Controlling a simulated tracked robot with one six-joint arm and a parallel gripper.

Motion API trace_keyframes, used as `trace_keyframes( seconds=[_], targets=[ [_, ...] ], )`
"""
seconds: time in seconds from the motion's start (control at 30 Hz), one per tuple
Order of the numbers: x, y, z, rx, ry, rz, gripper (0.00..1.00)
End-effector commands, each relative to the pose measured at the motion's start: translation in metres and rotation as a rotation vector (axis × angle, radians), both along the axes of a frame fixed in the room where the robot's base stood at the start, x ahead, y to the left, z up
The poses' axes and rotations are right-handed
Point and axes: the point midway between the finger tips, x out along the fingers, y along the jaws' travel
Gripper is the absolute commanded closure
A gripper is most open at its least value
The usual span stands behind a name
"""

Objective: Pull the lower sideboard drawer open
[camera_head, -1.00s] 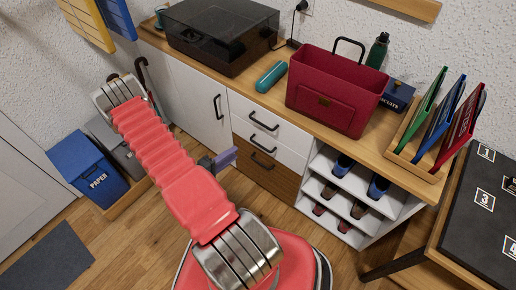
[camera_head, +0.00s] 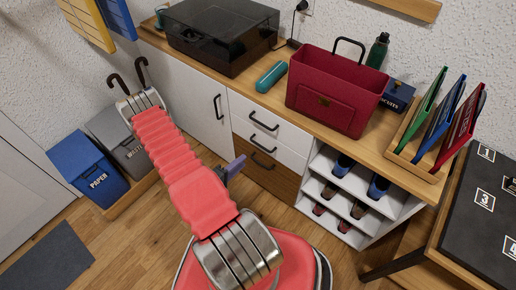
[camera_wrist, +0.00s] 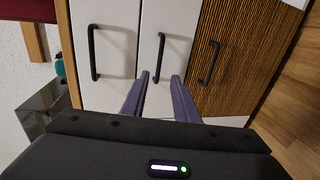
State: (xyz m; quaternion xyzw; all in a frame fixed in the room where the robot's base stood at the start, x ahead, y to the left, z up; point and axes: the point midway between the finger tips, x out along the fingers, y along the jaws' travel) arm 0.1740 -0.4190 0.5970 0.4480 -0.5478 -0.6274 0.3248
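The lower drawer (camera_head: 270,178) has a brown wooden front and is shut; in the wrist view its ribbed front (camera_wrist: 218,30) is right of two white drawers. Its dark bar handle (camera_wrist: 210,62) is clear of my gripper. My gripper (camera_wrist: 159,77) has two purple fingers, apart and empty, pointing at the sideboard. The middle white drawer's handle (camera_wrist: 161,57) shows between the fingertips in the wrist view, with the lower handle to their right. In the head view my gripper (camera_head: 235,165) is left of the drawers. I see no contact.
The upper white drawer (camera_head: 240,108) and a white cupboard door (camera_head: 195,95) are shut. An open shoe shelf (camera_head: 345,195) stands right of the drawers. Blue (camera_head: 88,170) and grey bins are at the left. The wooden floor before the drawers looks free.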

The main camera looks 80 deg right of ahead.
Motion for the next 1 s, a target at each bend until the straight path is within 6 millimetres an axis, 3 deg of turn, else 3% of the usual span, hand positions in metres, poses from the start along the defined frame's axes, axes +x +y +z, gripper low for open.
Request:
trace_keyframes(
  seconds=[1.0],
  targets=[
    [-0.046, -0.104, -0.024, -0.001, -0.001, -0.003, 0.73]
  ],
)
